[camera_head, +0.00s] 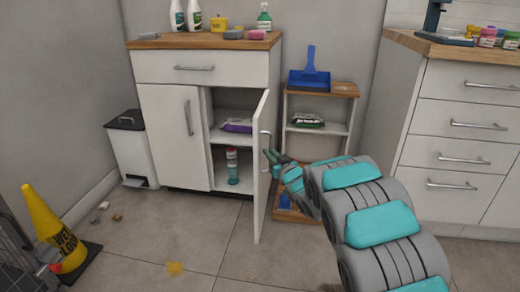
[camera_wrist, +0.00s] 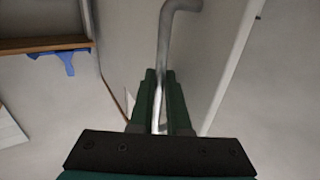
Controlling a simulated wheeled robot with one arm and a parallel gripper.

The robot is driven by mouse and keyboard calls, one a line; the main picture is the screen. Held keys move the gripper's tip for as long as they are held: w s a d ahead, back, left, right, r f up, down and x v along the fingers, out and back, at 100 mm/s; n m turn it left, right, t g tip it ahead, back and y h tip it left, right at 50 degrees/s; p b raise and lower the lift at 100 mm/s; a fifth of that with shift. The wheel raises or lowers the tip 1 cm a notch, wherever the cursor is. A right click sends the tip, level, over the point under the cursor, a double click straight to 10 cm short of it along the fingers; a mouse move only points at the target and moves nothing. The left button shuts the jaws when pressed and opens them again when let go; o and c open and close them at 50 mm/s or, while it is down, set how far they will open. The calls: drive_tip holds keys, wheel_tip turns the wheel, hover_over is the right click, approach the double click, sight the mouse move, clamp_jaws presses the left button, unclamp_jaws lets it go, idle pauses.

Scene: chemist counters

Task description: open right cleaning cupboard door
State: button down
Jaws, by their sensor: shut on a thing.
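The right cleaning cupboard door (camera_head: 260,165) stands open, swung out toward me from the white cupboard (camera_head: 172,137). Its metal handle (camera_head: 264,143) is on the door's outer face, toward the right. My gripper (camera_head: 270,156) is at this handle, at the end of my arm reaching in from the lower right. In the wrist view the dark green fingers (camera_wrist: 160,100) are shut on the handle bar (camera_wrist: 164,45), which runs up between them. The door panel (camera_wrist: 215,55) shows beside it. The left cupboard door (camera_head: 172,120) is closed.
Inside the cupboard are a purple pack (camera_head: 237,126) and a bottle (camera_head: 232,165). A small shelf (camera_head: 345,130) with a blue dustpan (camera_head: 310,78) stands right of the door. A bin (camera_head: 130,150) and yellow cone (camera_head: 50,225) stand left. Floor before the cupboard is mostly clear.

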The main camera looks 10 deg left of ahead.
drive_tip(key=shift+w+d+r+n+g+y+p, duration=0.1)
drive_tip(key=shift+w+d+n+g+y+p, duration=0.2)
drive_tip(key=shift+d+p, duration=0.35)
drive_tip(key=shift+w+d+r+n+g+y+p, duration=0.15)
drive_tip(key=shift+d+n+g+y+p, duration=0.15)
drive_tip(key=shift+d+p, duration=0.3)
drive_tip(key=shift+w+d+n+g+y+p, duration=0.25)
drive_tip(key=shift+d+y+p, duration=0.15)
drive_tip(key=shift+d+p, duration=0.2)
drive_tip(key=c, duration=1.2)
unclamp_jaws()
drive_tip(key=shift+f, duration=0.1)
drive_tip(key=shift+o, duration=0.2)
